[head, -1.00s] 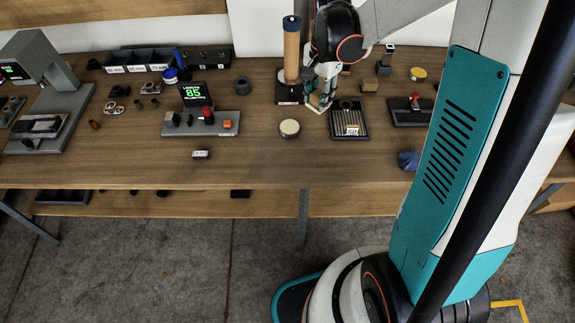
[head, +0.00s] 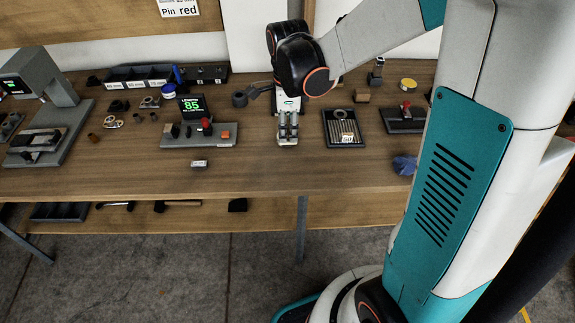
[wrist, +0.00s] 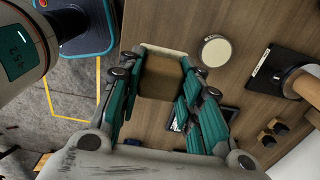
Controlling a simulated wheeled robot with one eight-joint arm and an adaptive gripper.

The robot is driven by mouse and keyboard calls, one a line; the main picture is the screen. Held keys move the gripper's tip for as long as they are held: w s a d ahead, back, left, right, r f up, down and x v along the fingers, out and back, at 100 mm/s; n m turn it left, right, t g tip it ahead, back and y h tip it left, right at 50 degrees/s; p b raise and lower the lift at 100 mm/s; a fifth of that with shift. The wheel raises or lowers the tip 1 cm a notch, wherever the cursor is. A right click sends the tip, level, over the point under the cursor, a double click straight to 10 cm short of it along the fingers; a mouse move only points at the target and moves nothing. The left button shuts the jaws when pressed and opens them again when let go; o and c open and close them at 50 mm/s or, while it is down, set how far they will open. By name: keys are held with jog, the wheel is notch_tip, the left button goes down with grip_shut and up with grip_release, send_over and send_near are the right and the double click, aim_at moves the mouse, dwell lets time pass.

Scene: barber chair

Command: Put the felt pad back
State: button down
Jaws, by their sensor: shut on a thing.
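My gripper (head: 288,137) is over the middle of the wooden table, in front of the dark arm joint. In the wrist view my gripper (wrist: 161,62) has its teal fingers shut on a brown, block-like piece (wrist: 160,76). It may be the felt pad, but I cannot tell for sure. The held piece is not clear in the head view.
A slatted black tray (head: 344,140) is right of my gripper. A control box with a green display (head: 190,104) is left. A tan post (wrist: 300,82) stands on a black base in the wrist view. A blue cloth (head: 405,164) lies near the front edge.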

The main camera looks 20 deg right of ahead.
notch_tip(320, 180, down, 15)
jog(key=b, duration=0.4)
jog(key=shift+r+b, duration=0.2)
jog(key=shift+b, duration=0.2)
jog(key=shift+f, duration=0.2)
jog(key=c, duration=1.1)
grip_release()
jog(key=shift+r, duration=0.2)
notch_tip(320, 180, up, 12)
jog(key=p, duration=0.4)
jog(key=shift+r, duration=0.15)
jog(key=shift+s+r+n+t, duration=1.2)
jog(key=shift+s+r+n, duration=1.25)
jog(key=shift+n, duration=1.15)
jog(key=shift+s+r+n+t, duration=1.2)
jog(key=shift+s+r+n, duration=1.3)
jog(key=shift+n, duration=1.1)
jog(key=shift+s+r+n+t, duration=1.2)
jog(key=shift+s+r+n, duration=1.25)
jog(key=shift+n, duration=1.15)
